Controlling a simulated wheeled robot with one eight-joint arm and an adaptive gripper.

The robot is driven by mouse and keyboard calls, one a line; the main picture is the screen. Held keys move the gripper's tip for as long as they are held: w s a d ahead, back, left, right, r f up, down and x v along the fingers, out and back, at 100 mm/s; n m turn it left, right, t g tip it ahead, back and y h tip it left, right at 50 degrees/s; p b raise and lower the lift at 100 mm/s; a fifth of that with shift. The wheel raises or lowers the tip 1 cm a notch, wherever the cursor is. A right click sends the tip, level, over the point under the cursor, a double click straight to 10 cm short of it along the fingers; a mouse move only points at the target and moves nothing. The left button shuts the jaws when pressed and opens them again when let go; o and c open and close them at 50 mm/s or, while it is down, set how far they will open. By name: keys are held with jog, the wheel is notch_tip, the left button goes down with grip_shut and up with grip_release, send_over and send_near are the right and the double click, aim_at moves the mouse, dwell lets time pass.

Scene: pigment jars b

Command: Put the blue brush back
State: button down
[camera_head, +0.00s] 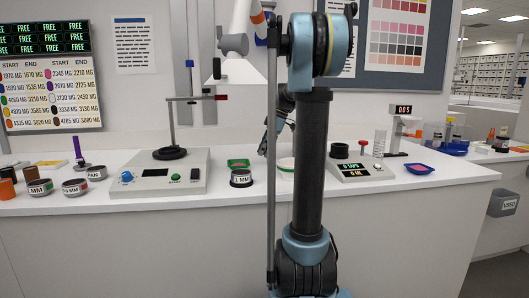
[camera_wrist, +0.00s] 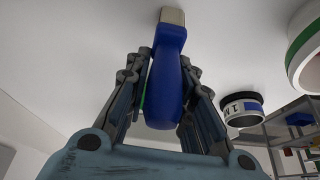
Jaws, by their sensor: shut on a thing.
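The blue brush (camera_wrist: 164,95) shows close up in the wrist view, its rounded blue handle toward the camera and a pale beige block at its far end. My gripper (camera_wrist: 168,62) is shut on the handle, with fingers on both sides of it. In the head view my gripper (camera_head: 277,130) is partly hidden behind my own arm, above the back middle of the counter. I cannot make out the brush in that view. No labelled place for the brush can be told for certain.
A grey device with a stand (camera_head: 155,183) is further left.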

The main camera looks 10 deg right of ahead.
jog(key=c, duration=1.4)
grip_release()
jog(key=shift+o, duration=0.2)
jog(key=v, duration=1.2)
